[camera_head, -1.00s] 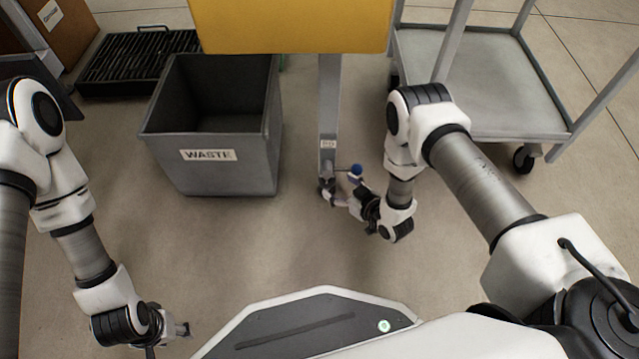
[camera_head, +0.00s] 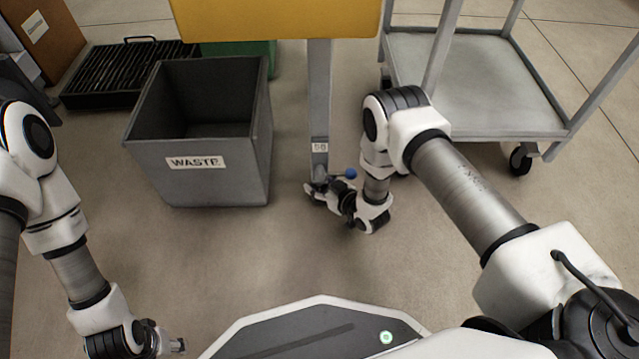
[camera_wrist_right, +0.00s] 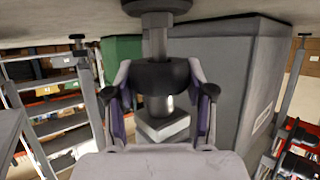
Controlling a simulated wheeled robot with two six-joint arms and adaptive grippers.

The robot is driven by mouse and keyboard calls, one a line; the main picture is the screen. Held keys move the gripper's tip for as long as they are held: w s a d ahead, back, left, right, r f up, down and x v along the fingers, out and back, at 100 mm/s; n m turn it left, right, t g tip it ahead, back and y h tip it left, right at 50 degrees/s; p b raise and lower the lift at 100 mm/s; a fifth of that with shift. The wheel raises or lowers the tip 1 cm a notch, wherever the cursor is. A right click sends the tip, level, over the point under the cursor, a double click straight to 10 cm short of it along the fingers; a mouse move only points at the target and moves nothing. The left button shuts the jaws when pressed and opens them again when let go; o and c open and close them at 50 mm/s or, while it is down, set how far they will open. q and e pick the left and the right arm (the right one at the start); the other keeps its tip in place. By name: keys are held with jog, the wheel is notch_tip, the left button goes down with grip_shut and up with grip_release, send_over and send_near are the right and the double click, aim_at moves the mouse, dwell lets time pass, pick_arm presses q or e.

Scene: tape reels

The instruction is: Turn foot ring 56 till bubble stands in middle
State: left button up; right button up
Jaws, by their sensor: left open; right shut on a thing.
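The foot ring (camera_wrist_right: 161,75) is a dark band on a metal stem, seen in the right wrist view with the floor at the top. My right gripper (camera_wrist_right: 161,90) has its fingers on both sides of the ring and is shut on it. In the head view my right gripper (camera_head: 318,188) is low at the foot of a grey leg (camera_head: 319,105) with a small number label (camera_head: 319,147). It hides the ring there. My left gripper (camera_head: 180,346) is open and empty over the floor at the lower left. I cannot make out a bubble in either view.
A grey waste bin (camera_head: 222,182) stands just left of the leg. A yellow panel (camera_head: 275,18) is above it. A grey cart (camera_head: 470,85) stands at the right, a black slatted tray (camera_head: 118,75) at the back left.

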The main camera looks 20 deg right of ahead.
jog(key=shift+n+g+y, duration=0.3)
jog(key=shift+n, duration=0.1)
jog(key=shift+d+n+g+y, duration=0.1)
jog(key=shift+n+g+y, duration=0.4)
jog(key=shift+n+y, duration=0.5)
pick_arm(q)
jog(key=shift+w+f+b, duration=0.2)
jog(key=shift+f+b, duration=0.6)
jog(key=shift+f, duration=0.05)
pick_arm(e)
jog(key=n+g+y, duration=0.3)
jog(key=n, duration=0.1)
jog(key=shift+g, duration=0.3)
pick_arm(q)
jog(key=shift+w+f, duration=0.1)
jog(key=shift+f, duration=0.1)
pick_arm(e)
jog(key=shift+n+g+y, duration=0.8)
jog(key=shift+n+g, duration=0.4)
jog(key=shift+g, duration=0.1)
jog(key=o, duration=1.2)
